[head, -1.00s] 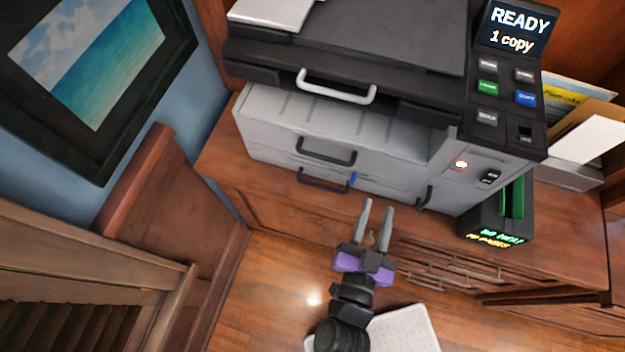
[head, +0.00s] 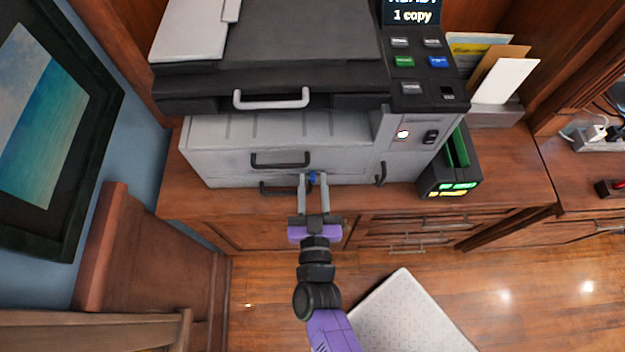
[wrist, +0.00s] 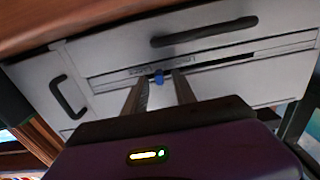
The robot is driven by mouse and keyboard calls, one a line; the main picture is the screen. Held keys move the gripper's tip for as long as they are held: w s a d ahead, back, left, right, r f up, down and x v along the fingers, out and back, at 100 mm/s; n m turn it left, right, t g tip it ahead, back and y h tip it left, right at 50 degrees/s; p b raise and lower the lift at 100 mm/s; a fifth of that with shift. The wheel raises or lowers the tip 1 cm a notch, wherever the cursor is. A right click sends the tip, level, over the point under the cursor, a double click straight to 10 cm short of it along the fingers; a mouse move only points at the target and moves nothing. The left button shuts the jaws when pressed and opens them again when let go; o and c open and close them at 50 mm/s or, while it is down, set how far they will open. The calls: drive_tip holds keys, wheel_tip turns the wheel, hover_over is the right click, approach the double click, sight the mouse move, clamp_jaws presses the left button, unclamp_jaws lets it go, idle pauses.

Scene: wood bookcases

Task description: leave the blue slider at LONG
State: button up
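The blue slider (head: 312,178) is a small tab low on the front of the grey copier (head: 230,170), beside the lower drawer handle. My gripper (head: 313,182) is at the copier front with its two fingers apart, one on each side of the slider in the head view. In the wrist view the slider (wrist: 158,77) sits on a slotted strip between the fingertips (wrist: 160,82), with a gap to each finger. I cannot tell whether a finger touches it. The small lettering by the slot is too small to read.
Drawer handles (head: 280,160) project from the copier near my gripper. A black box with green parts (head: 447,185) stands right of the copier. Wood cabinet drawers (head: 400,232) lie below. A white speckled panel (head: 405,318) is on the floor. The screen (head: 412,14) reads "1 copy".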

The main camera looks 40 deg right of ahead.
drive_tip(key=shift+w+d, duration=0.1)
drive_tip(key=shift+w, duration=0.05)
clamp_jaws()
idle(1.4)
